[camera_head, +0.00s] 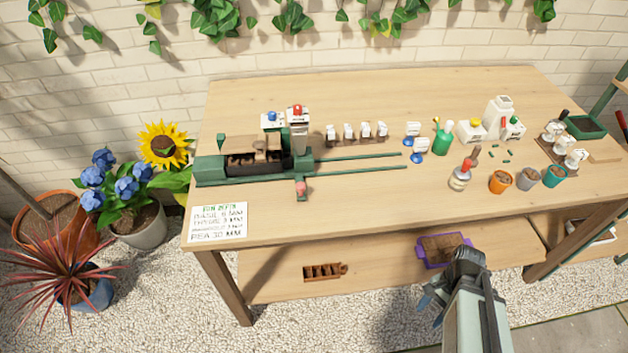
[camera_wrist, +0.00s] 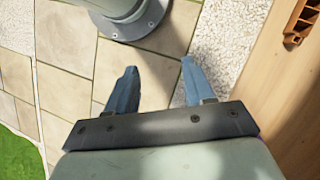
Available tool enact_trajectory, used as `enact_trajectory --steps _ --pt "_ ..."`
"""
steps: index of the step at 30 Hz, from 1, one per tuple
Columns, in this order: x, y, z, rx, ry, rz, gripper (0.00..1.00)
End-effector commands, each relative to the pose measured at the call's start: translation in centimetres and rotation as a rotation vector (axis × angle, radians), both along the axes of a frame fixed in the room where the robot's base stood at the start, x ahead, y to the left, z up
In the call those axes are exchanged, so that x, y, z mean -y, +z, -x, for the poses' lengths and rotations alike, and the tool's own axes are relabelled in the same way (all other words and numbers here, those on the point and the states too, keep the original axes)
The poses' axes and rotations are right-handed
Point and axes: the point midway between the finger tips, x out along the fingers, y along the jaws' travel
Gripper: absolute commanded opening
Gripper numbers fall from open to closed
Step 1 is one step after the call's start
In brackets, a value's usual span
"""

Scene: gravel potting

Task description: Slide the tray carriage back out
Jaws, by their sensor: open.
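The green machine (camera_head: 210,168) stands at the left of the table, with two green rails (camera_head: 365,168) running out to its right. A dark brown tray (camera_head: 250,163) sits in the machine's left part, partly under a tan cover (camera_head: 243,143); I cannot clearly make out the carriage under it. A green arm with a pinkish-red knob (camera_head: 300,189) sticks out at the front, at the left end of the rails. My gripper (camera_head: 428,298) is open and empty in front of the table, well away from the machine. Its blue fingers (camera_wrist: 158,80) show over paving in the wrist view.
A sign card (camera_head: 217,222) lies at the table's front left. White labelled blocks (camera_head: 357,132) stand behind the rails. Bottles, small pots (camera_head: 501,181) and a green tray (camera_head: 586,127) fill the right. A purple tray (camera_head: 443,250) and a brown rack (camera_head: 324,272) lie on the lower shelf.

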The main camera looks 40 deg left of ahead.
Motion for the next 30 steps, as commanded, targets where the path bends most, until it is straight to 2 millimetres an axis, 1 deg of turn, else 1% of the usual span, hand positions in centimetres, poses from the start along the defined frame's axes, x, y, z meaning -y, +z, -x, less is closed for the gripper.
enact_trajectory --steps 1,4,12,23,26,29,30 --pt "-0.9 1.3 -0.6 0.011 -0.01 0.002 0.53" --pt "-2.5 3.5 -1.5 0.023 -0.038 0.01 0.53" --pt "-6.8 9.9 -2.9 0.051 -0.11 0.025 0.53" --pt "-12.6 18.9 -3.1 0.085 -0.185 0.037 0.53" --pt "-14.5 21.5 -3.0 0.098 -0.19 0.038 0.53" --pt "-16.8 24.1 -2.9 0.12 -0.18 0.036 0.53" --pt "-17.9 25.1 -2.8 0.13 -0.169 0.036 0.53"
